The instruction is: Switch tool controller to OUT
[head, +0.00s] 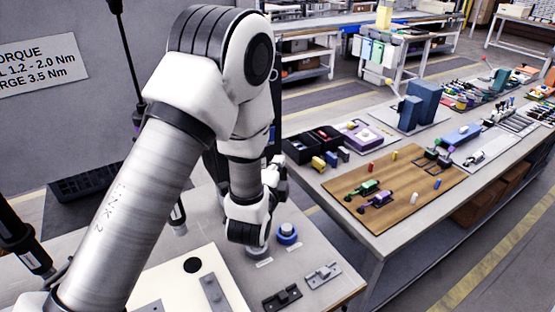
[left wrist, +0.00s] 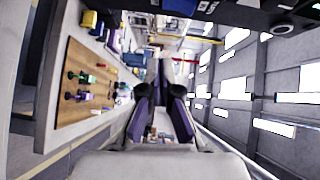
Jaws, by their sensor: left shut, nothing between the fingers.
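My left arm fills the middle of the head view and bends down over the near bench. My left gripper (head: 277,182) is mostly hidden behind my wrist there. In the left wrist view its fingers (left wrist: 163,78) are shut with nothing between them. A dark unit, perhaps the tool controller, is largely hidden behind my arm in the head view. A black box with a round fitting (left wrist: 283,28) crosses the top right of the left wrist view; I cannot tell whether it is the controller. No IN or OUT marking is readable. My right gripper is not in view.
A blue round part (head: 287,233) and dark and grey fixtures (head: 322,275) sit on the near bench. Black screwdrivers (head: 22,240) hang at the left. A side table with a wooden board (head: 440,195) and small parts stands right, across a gap.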

